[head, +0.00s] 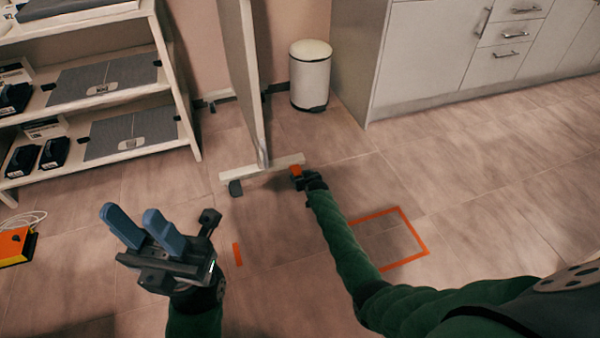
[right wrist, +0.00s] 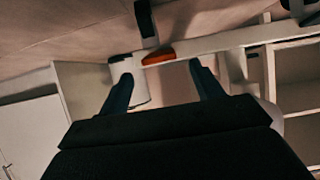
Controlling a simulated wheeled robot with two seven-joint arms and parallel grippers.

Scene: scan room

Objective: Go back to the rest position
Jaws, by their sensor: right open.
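My left gripper (head: 132,214) is at the lower left of the head view, its two blue fingers apart with nothing between them. My right arm reaches forward to the floor. My right gripper (head: 312,181) is small and dark there, beside the foot bar of an upright panel (head: 242,80). In the right wrist view my right gripper (right wrist: 160,72) has its two fingers apart and nothing held between them. An orange piece (head: 296,170) sits at the right end of the foot bar; it also shows in the right wrist view (right wrist: 158,55), just beyond the fingertips. I cannot tell whether they touch.
A white shelf unit (head: 188,120) with several devices stands at the left. A white bin (head: 310,75) and white cabinets (head: 430,50) stand at the back. An orange case (head: 15,245) lies at the left edge. An orange-outlined floor rectangle (head: 425,252) is right of my right arm.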

